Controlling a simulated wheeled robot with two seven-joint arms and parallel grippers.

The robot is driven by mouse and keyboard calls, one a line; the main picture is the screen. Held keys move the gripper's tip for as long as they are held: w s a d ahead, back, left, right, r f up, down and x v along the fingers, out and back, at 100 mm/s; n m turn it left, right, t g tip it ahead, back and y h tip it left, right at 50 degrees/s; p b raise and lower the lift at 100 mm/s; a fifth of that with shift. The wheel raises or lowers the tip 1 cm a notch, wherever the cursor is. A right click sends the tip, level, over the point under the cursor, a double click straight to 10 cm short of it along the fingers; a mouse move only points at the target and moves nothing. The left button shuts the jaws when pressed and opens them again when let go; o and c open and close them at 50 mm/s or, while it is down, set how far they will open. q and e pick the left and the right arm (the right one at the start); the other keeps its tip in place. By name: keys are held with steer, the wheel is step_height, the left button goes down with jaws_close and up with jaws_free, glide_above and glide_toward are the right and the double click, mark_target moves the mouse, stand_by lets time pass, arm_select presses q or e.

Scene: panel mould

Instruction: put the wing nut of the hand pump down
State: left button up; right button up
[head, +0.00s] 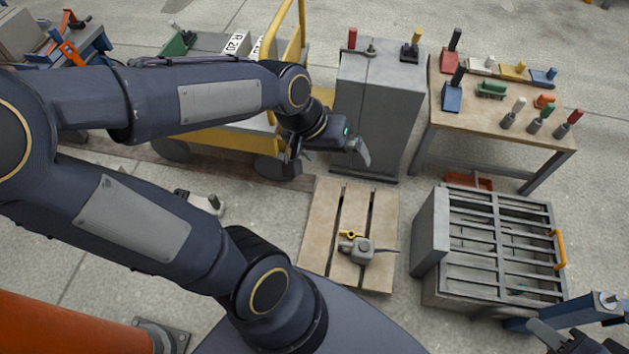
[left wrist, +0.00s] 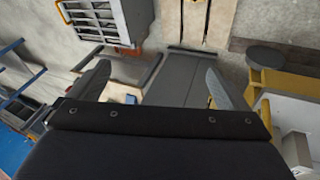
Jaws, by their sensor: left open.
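The grey hand pump (head: 362,250) lies on the wooden pallet (head: 385,215) on the floor. A small yellow part that looks like the wing nut (head: 350,233) is at the pump's upper left; I cannot tell whether it touches the pump. My left gripper (head: 330,155) is open beside the front of the grey cabinet, beyond and above the pallet. In the left wrist view its two fingers (left wrist: 157,72) are wide apart with nothing held between them. My right gripper (head: 575,342) is partly cut off at the bottom right corner; its jaws are unclear.
The grey cabinet (head: 375,110) stands behind the pallet. A yellow cart (head: 235,140) stands to its left. A wooden table (head: 500,105) with several coloured tools stands at the back right. A slatted grey crate (head: 430,235) is right of the pallet. Floor between is clear.

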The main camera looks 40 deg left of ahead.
arm_select(q)
steer(key=s+d+r+m+t, duration=0.1)
steer(key=s+d+r+m, duration=0.1)
steer(key=s, duration=0.7)
steer(key=shift+s+d+r+t+h, duration=0.15)
steer(key=shift+d+r+t+h, duration=0.15)
steer(key=shift+r+h, duration=0.15)
steer(key=shift+r, duration=0.1)
